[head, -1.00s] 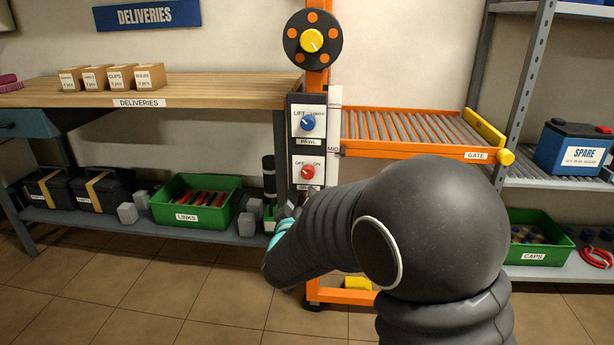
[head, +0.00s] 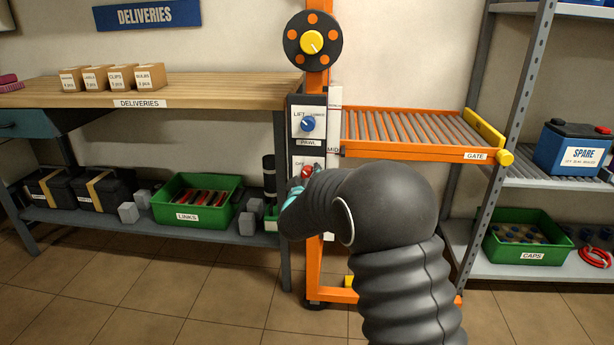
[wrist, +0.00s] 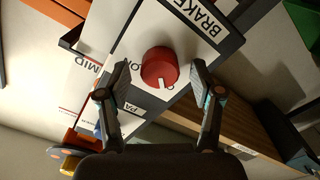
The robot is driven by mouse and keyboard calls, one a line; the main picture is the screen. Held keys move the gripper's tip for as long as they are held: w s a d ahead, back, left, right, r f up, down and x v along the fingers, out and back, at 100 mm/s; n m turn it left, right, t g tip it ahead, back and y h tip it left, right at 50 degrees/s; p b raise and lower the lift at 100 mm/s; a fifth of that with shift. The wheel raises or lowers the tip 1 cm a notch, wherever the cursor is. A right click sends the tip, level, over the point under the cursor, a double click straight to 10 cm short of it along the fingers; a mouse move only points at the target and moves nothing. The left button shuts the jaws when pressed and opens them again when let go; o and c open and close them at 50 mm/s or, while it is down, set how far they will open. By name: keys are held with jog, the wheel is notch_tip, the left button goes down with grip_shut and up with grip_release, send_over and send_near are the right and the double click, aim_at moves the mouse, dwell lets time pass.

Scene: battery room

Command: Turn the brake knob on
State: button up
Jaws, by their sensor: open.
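The red brake knob (wrist: 158,68) sits on a white panel (wrist: 128,35) with its name in dark print. In the wrist view my open gripper (wrist: 159,70) has one finger on each side of the knob, with a visible gap on both sides in the picture. Whether the tips are at the knob's depth is unclear. The knob's white mark points down in that view, toward the OFF lettering. In the head view the knob (head: 307,171) is partly covered by my arm, and the ON lettering is mostly hidden.
The blue pawl knob (head: 307,124) is just above on the same orange post. A black wheel with a yellow hub (head: 312,42) is higher up. The wooden bench (head: 200,91) is left of the post, and the orange roller rack (head: 418,154) is right.

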jog(key=shift+w, duration=0.1)
jog(key=c, duration=1.1)
jog(key=shift+c, duration=0.2)
jog(key=shift+f+m+b, duration=0.1)
jog(key=shift+m+b, duration=0.3)
jog(key=shift+b, duration=0.05)
jog(key=shift+d+m+b, duration=0.1)
jog(key=shift+m+b, duration=5.3)
jog(key=shift+m, duration=3.2)
